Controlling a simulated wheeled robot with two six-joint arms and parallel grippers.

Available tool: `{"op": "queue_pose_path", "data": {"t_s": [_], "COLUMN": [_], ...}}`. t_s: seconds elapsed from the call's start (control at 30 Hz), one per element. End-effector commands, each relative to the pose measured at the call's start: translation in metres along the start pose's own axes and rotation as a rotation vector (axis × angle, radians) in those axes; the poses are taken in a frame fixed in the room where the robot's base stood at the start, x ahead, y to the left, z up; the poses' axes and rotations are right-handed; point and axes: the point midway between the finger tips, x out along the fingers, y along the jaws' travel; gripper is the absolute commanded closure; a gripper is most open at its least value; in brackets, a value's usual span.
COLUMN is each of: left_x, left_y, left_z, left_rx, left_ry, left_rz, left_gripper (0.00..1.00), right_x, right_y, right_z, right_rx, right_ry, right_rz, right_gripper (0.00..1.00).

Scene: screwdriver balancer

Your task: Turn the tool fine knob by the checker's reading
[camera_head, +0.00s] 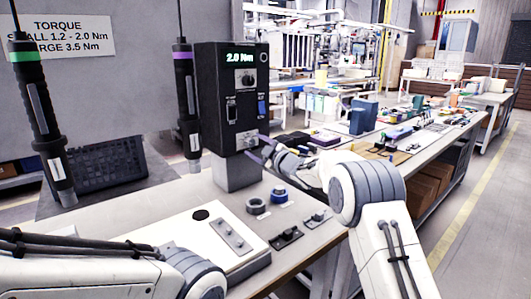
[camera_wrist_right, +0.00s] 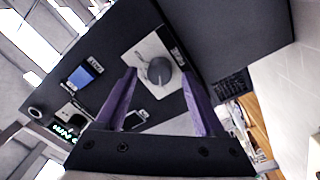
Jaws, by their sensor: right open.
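The black checker (camera_head: 222,110) stands on a grey post on the bench and reads "2.0 Nm" in green. A dark knob (camera_head: 245,78) sits below its display. A grey round knob (camera_wrist_right: 158,70) on a pale plate low on its face shows in the right wrist view. My right gripper (camera_head: 257,147) is open at that lower plate (camera_head: 247,141), its purple fingers on either side of the knob; contact cannot be told. Two black screwdrivers hang upright, one with a green band (camera_head: 40,120), one with a purple band (camera_head: 187,105). My left gripper is out of view.
A torque sign (camera_head: 62,38) gives SMALL 1.2 - 2.0 Nm and LARGE 3.5 Nm. My left forearm crosses the lower left.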

Motion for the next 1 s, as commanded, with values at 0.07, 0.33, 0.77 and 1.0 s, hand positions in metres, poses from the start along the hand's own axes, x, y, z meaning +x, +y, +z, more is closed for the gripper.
{"op": "queue_pose_path", "data": {"t_s": [0.07,0.33,0.77,1.0], "left_x": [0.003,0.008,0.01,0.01], "left_y": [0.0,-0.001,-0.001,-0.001], "left_z": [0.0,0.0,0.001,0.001], "left_rx": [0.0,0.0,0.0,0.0], "left_ry": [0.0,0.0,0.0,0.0], "left_rz": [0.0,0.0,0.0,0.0], "left_gripper": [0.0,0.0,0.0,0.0], "right_x": [-0.011,-0.058,-0.095,-0.095], "right_y": [0.0,0.0,0.0,0.0], "right_z": [0.001,0.001,0.0,0.0], "right_rx": [0.001,0.001,0.0,0.0], "right_ry": [-0.003,-0.003,-0.001,-0.001], "right_rz": [0.001,0.001,0.001,0.001], "right_gripper": [0.29,0.29,0.29,0.29]}}
